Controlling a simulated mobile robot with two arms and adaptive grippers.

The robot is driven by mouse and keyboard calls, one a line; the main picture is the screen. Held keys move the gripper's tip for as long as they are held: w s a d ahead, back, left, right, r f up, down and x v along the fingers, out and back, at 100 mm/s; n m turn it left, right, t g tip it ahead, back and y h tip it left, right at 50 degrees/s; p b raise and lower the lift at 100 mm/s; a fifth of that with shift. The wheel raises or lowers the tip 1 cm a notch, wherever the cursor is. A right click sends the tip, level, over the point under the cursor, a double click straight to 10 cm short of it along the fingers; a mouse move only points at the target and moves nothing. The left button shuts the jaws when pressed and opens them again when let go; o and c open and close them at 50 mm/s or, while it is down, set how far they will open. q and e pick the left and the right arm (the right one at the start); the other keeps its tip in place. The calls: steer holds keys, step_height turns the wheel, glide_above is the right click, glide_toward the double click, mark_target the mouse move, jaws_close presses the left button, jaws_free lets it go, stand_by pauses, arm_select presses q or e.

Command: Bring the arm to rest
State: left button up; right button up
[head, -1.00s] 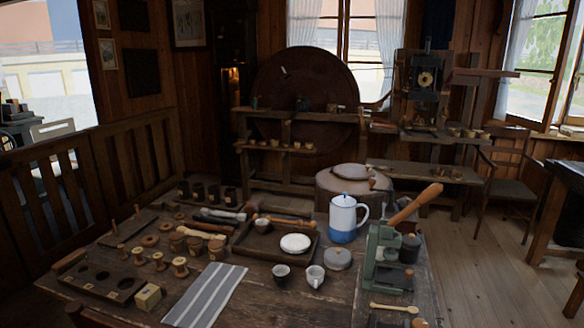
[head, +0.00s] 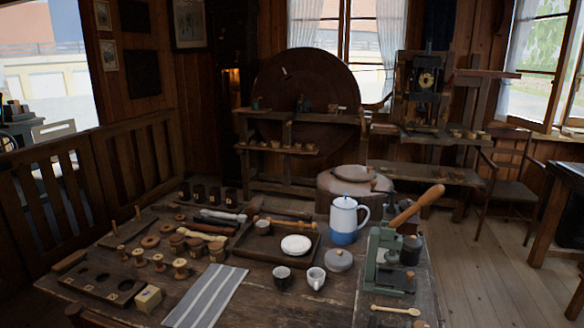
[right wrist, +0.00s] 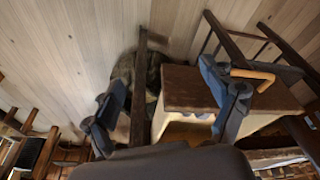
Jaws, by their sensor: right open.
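My right gripper (right wrist: 162,82) shows in the right wrist view. Its two blue and black fingers stand wide apart with nothing between them. Beyond them are a wooden plank floor and a brown-topped piece of furniture (right wrist: 190,88); I cannot tell how far away these are. Neither gripper shows in the head view. There, turned wooden spools (head: 181,268) stand on the workbench (head: 262,300), beside a dark board with round holes (head: 75,277).
The workbench also bears a striped cloth (head: 207,295), a tray (head: 262,250) with a white dish (head: 296,245), a blue-and-white pot (head: 344,222), two small cups and a green lever press (head: 380,262). Open floor (head: 480,260) lies to its right.

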steer(key=s+f, duration=0.4)
steer(key=f, duration=0.5)
steer(key=s+d+f+g, duration=0.1)
steer(key=s+f, duration=0.2)
steer(key=f, duration=0.5)
steer(key=s+f, duration=0.4)
steer(key=f, duration=0.5)
steer(key=s+d+f+g, duration=0.1)
steer(key=s+d+f, duration=0.1)
steer(key=s+f, duration=0.4)
steer(key=s, duration=0.3)
steer(key=shift+d, duration=0.15)
